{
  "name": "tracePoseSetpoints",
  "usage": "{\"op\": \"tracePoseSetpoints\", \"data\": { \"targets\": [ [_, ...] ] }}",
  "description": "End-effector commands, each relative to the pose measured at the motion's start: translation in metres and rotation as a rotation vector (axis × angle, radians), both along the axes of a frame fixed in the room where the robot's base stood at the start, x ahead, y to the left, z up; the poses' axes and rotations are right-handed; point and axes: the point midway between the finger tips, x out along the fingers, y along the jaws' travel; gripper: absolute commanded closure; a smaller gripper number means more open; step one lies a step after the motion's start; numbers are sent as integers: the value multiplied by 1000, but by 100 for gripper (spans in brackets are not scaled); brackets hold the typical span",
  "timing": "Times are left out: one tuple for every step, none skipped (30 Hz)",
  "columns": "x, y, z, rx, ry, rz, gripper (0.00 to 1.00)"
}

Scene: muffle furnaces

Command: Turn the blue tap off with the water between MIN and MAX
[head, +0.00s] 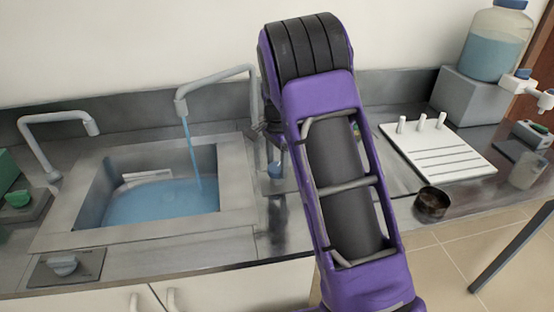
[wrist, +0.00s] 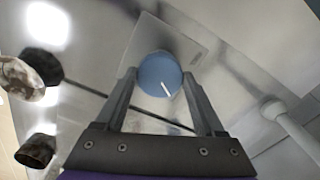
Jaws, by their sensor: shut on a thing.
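The blue tap knob (wrist: 160,74) sits between the fingertips of my gripper (wrist: 159,84) in the wrist view. My gripper is shut on it, and a white line on the knob points to lower right. The spout (head: 215,79) over the sink pours a thin stream (head: 191,150) into the basin. Blue water (head: 160,203) covers the basin floor. A pale plate (head: 147,178) on the back wall meets the water; its markings are too small to read.
Another spout (head: 60,118) and a grey knob (head: 63,265) are at left, with a green knob (head: 18,199) farther left. A white rack (head: 437,150), a dark cup (head: 432,204) and a water jug (head: 494,45) on a grey block are at right.

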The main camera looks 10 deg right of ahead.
Motion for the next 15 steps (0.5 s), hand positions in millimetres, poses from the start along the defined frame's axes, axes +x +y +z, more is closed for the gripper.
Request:
{"op": "tracePoseSetpoints", "data": {
  "targets": [
    [0, 0, 3, -1, 0, -43, 85],
    [0, 0, 3, -1, 0, -71, 85],
    [0, 0, 3, -1, 0, -109, 85],
    [0, 0, 3, -2, -1, -138, 85],
    [1, 0, 3, -2, -1, -166, 85],
    [1, 0, 3, -2, -2, -204, 85],
    [1, 0, 3, -1, -1, -232, 85],
    [1, 0, 3, -2, -2, -260, 85],
    [1, 0, 3, -2, -2, -299, 85],
    [1, 0, 3, -2, -1, -328, 85],
    [1, 0, 3, -1, 0, -357, 85],
    [1, 0, 2, -1, 0, -394, 85],
    [1, 0, 2, -2, -1, -422, 85],
    [1, 0, 2, -2, -1, -451, 85],
    [1, 0, 2, -2, -2, -489, 85]
  ]
}}
